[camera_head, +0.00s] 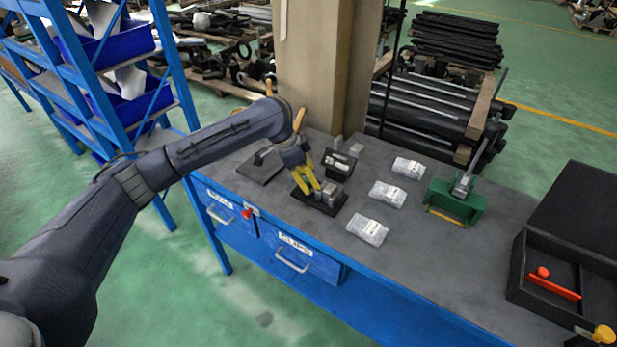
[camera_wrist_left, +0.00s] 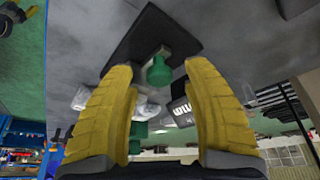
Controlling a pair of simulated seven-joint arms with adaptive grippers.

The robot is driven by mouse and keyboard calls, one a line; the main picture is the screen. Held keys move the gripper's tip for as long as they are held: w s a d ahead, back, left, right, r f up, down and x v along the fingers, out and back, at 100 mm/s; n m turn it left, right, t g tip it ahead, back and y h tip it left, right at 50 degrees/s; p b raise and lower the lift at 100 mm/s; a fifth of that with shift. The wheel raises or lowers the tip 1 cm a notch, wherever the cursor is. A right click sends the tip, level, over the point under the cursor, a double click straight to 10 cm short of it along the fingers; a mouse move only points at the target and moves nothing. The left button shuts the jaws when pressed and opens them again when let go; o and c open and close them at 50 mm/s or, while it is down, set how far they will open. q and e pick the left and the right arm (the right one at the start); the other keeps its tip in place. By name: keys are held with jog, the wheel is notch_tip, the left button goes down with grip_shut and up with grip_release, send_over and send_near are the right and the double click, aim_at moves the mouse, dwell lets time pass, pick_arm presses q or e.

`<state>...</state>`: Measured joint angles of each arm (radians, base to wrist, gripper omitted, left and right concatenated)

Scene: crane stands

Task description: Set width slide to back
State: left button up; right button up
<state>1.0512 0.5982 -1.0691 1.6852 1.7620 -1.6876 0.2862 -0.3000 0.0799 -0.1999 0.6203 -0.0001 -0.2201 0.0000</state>
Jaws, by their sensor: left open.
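A small fixture with a grey metal block (camera_head: 326,188) stands on a black base plate (camera_head: 309,200) near the front edge of the bench. I cannot tell which part of it is the width slide. My left gripper (camera_head: 312,180) is at this fixture, its yellow fingers pointing down beside the block. In the left wrist view the fingers (camera_wrist_left: 165,110) are spread apart with nothing held between them. A green knob (camera_wrist_left: 158,72) shows ahead of the fingertips, against the black plate (camera_wrist_left: 150,30). The arm hides part of the fixture.
Several clear bags (camera_head: 387,194) lie right of the fixture, with a green lever press (camera_head: 456,203) beyond. A black box (camera_head: 340,163) stands close behind. An open black case (camera_head: 515,265) is far right. A pillar (camera_head: 315,65) rises behind. Bench drawers (camera_head: 290,256) are in front.

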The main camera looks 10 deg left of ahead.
pick_arm(q)
jog(key=shift+c, duration=0.5)
grip_shut()
